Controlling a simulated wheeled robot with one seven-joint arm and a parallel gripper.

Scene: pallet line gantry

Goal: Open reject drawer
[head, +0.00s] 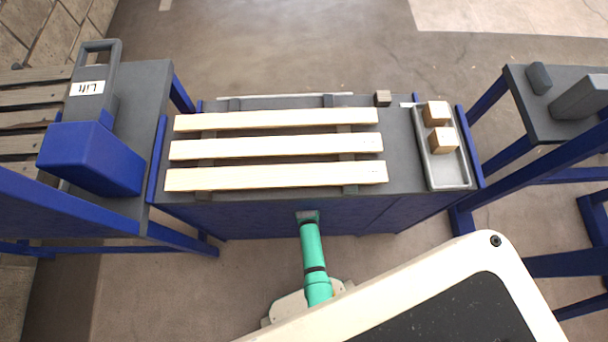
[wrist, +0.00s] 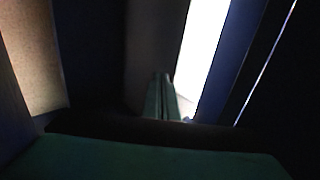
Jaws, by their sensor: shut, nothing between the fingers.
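The reject drawer is not clear to pick out. The blue front (head: 380,212) of the middle bench shows steeply from above in the head view, with faint seams towards its right side; no handle can be made out. My green arm reaches up to this front, left of the seams. My gripper (wrist: 161,96) shows in the dark wrist view with its two green fingers shut together and empty. A dark blue panel (wrist: 232,60) stands to the right of the fingers, beside a bright strip. Whether the fingertips touch anything cannot be told.
Three pale slats (head: 275,147) lie across the bench top. A grey tray (head: 462,178) with two wooden blocks (head: 437,113) sits at its right end. A lift unit (head: 92,155) stands left, and another bench (head: 540,118) right. Floor is clear behind.

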